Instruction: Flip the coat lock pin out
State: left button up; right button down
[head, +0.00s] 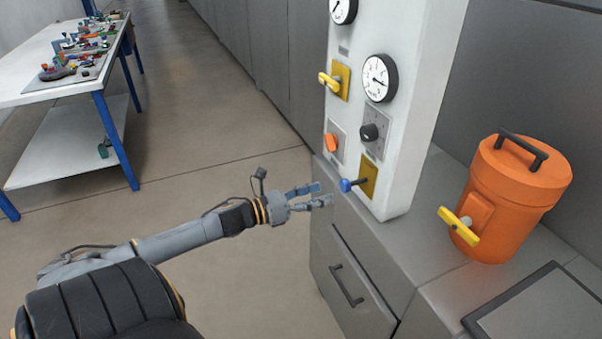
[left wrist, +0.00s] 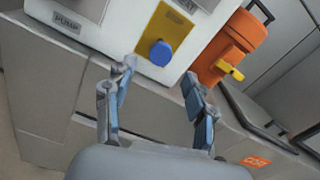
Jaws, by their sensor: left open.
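A blue knob (head: 346,185) on a short stem sticks out from a yellow plate (head: 368,177) low on the white control panel. The knob also shows in the left wrist view (left wrist: 161,53), above and between my fingertips. My left gripper (head: 318,194) is open and empty, just to the left of the knob and apart from it. It also shows in the left wrist view (left wrist: 160,82), with its fingers spread. No part is clearly marked as a coat lock pin. A small orange label (left wrist: 257,161) on the cabinet front is too blurred to read surely. My right gripper is out of view.
The white panel (head: 400,100) carries gauges, a yellow lever (head: 330,82), an orange switch (head: 331,142) and a black dial (head: 369,132). An orange canister (head: 510,190) with a yellow tap stands to its right on the grey cabinet (head: 440,290). A workbench (head: 35,85) is far left.

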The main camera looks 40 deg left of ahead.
pick_arm(q)
jog(key=shift+v, duration=2.2)
jog(key=shift+f, duration=0.1)
jog(key=s+a+f+n+g+y, duration=0.2)
jog(key=s+f+n+y, duration=0.15)
jog(key=f+n, duration=0.45)
jog(key=s+a+f+n+g+y, duration=0.15)
jog(key=s+f+n, duration=0.3)
jog(key=f, duration=0.85)
jog(key=s+a+f+n+g+y, duration=0.2)
jog(key=s+f+n+y, duration=0.1)
jog(key=f+n, duration=0.55)
jog(key=s+d+f+n+g+p, duration=0.1)
jog(key=s+d+f+n+g, duration=0.2)
jog(key=s+f, duration=0.4)
jog(key=s+d+f+n+g, duration=0.1)
jog(key=s+d+f+n, duration=0.25)
jog(key=f, duration=0.45)
jog(key=s+d+f+n+g, duration=0.3)
jog(key=s+d+f, duration=0.2)
jog(key=s+d, duration=0.4)
jog(key=s+d+f+n+g+h, duration=0.1)
jog(key=s+d+f+n+g, duration=0.2)
jog(key=s+d, duration=0.6)
notch_tip(320, 180, down, 2)
jog(key=shift+s+d+f+n+p, duration=0.1)
jog(key=shift+s+d+n+p, duration=0.25)
jog(key=shift+n, duration=0.4)
